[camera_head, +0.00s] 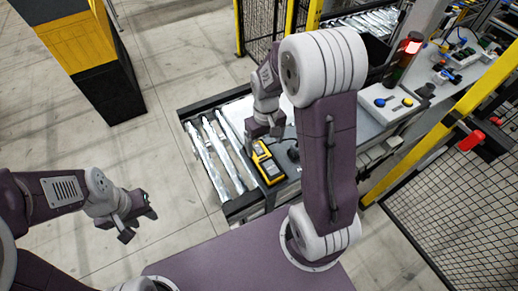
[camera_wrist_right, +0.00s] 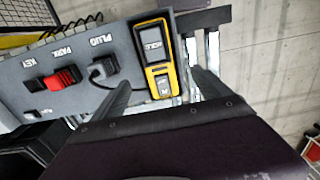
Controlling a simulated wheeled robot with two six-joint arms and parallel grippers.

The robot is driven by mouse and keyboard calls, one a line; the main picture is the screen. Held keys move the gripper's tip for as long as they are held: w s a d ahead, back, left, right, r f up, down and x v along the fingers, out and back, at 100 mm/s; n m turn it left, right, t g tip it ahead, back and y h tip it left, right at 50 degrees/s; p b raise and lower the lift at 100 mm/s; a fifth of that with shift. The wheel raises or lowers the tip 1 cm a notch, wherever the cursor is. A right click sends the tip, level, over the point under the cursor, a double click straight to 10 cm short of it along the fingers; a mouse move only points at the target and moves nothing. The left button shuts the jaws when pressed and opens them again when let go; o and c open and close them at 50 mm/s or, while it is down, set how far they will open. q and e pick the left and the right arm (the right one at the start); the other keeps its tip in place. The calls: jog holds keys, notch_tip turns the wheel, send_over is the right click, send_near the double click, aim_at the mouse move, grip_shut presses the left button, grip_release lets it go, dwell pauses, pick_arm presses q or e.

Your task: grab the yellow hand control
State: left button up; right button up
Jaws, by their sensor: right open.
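The yellow hand control (camera_head: 268,162), with a dark front and a small display, lies at the near edge of the grey panel by the rollers. In the right wrist view the hand control (camera_wrist_right: 158,60) sits upright in the picture, between the two fingers. My right gripper (camera_head: 264,131) is open just above and behind it in the head view; its fingers (camera_wrist_right: 160,78) straddle it in the wrist view without visible contact. My left gripper (camera_head: 137,222) hangs over the floor at left, apparently open and empty, far from the hand control.
The panel (camera_wrist_right: 125,75) carries a red switch (camera_wrist_right: 62,78) and a dark plug (camera_wrist_right: 101,69) beside the hand control. Metal rollers (camera_head: 205,160) lie left of it. A white button box (camera_head: 392,103) and a yellow-framed mesh fence (camera_head: 440,215) stand at right. Open floor lies left.

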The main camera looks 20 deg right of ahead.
aim_at(267, 162)
jog(key=shift+s+a+f+p, duration=0.15)
jog(key=shift+s+f+p, duration=0.1)
jog(key=shift+s+f, duration=0.4)
jog(key=shift+s+a+f+p, duration=0.15)
jog(key=shift+s+f+p, duration=0.1)
jog(key=shift+s+f, duration=0.35)
jog(key=shift+w+d+f+p, duration=0.2)
jog(key=shift+w+d+f, duration=0.15)
jog(key=shift+f, duration=0.2)
jog(key=shift+w+d+f+p, duration=0.2)
jog(key=shift+w+d+f, duration=0.1)
jog(key=shift+f, duration=0.25)
jog(key=f, duration=0.2)
jog(key=f+p, duration=0.1)
jog(key=shift+s+a+f, duration=0.2)
jog(key=shift+s+f, duration=0.05)
jog(key=shift+s+d+f, duration=0.1)
jog(key=shift+f, duration=0.1)
pick_arm(q)
jog(key=r, duration=0.1)
jog(key=s+r, duration=0.1)
jog(key=r, duration=0.1)
jog(key=shift+s, duration=0.3)
pick_arm(e)
jog(key=shift+d, duration=0.1)
